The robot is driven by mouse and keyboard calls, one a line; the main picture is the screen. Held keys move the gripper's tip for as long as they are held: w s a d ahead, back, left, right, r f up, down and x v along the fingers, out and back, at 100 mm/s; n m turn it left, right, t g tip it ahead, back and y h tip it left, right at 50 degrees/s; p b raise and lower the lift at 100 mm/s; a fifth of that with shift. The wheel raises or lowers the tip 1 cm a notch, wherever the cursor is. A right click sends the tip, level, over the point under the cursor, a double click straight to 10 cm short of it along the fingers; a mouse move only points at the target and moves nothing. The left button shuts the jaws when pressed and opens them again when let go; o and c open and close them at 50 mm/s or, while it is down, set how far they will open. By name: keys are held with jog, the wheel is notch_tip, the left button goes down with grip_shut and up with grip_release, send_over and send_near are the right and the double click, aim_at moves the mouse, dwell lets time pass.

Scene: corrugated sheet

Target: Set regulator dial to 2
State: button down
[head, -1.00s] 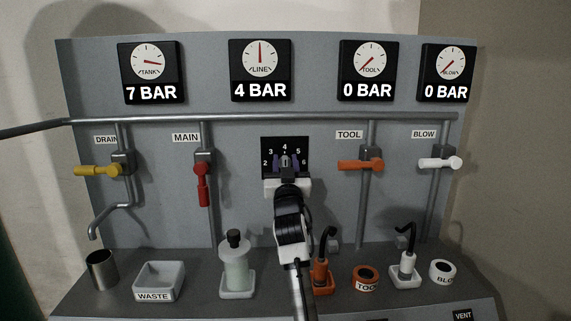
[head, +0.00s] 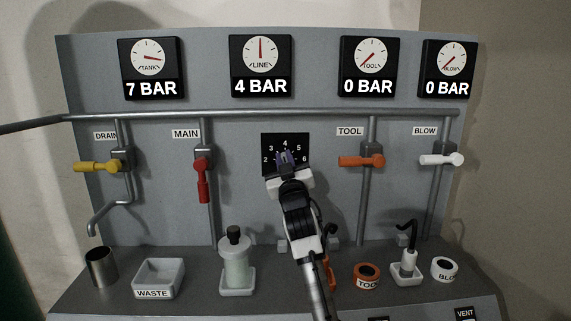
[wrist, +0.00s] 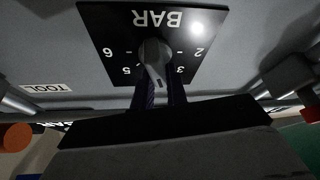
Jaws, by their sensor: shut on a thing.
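The regulator dial's black plate (head: 269,141), marked 2 to 6, sits mid-panel. My gripper (head: 287,160) reaches up to it, tilted, and covers the knob in the head view. In the wrist view the plate (wrist: 112,20) appears upside down with the word BAR. The grey knob (wrist: 153,50) shows there, its pointer near the 4 position and leaning slightly towards 3. My gripper's dark fingers (wrist: 160,88) are shut on the knob's pointer end and hide the 4. The LINE gauge (head: 261,55) reads 4 BAR.
A red MAIN valve handle (head: 202,180) is left of the dial, and an orange TOOL handle (head: 360,161) is right. The panel directly beside the dial is clear.

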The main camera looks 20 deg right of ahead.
jog(key=n+y, duration=0.1)
jog(key=n, duration=0.1)
jog(key=n+y+b, duration=0.1)
jog(key=n, duration=0.2)
jog(key=shift+a+f+b, duration=0.1)
jog(key=shift+f+b, duration=0.1)
jog(key=shift+b, duration=0.1)
jog(key=n+g+y, duration=0.1)
jog(key=n+y, duration=0.1)
jog(key=n, duration=0.2)
jog(key=shift+a+n, duration=0.1)
jog(key=shift+n, duration=0.3)
jog(key=n+g+p, duration=0.1)
jog(key=n+p, duration=0.1)
jog(key=n+g+p, duration=0.1)
jog(key=n+p, duration=0.1)
jog(key=n, duration=0.1)
jog(key=n+g+y+p, duration=0.1)
jog(key=n+p, duration=0.1)
jog(key=shift+w+a+f+n, duration=0.1)
jog(key=shift+a+f+n, duration=0.1)
jog(key=shift+f+n, duration=0.2)
jog(key=shift+y, duration=0.3)
jog(key=c, duration=1.4)
grip_release()
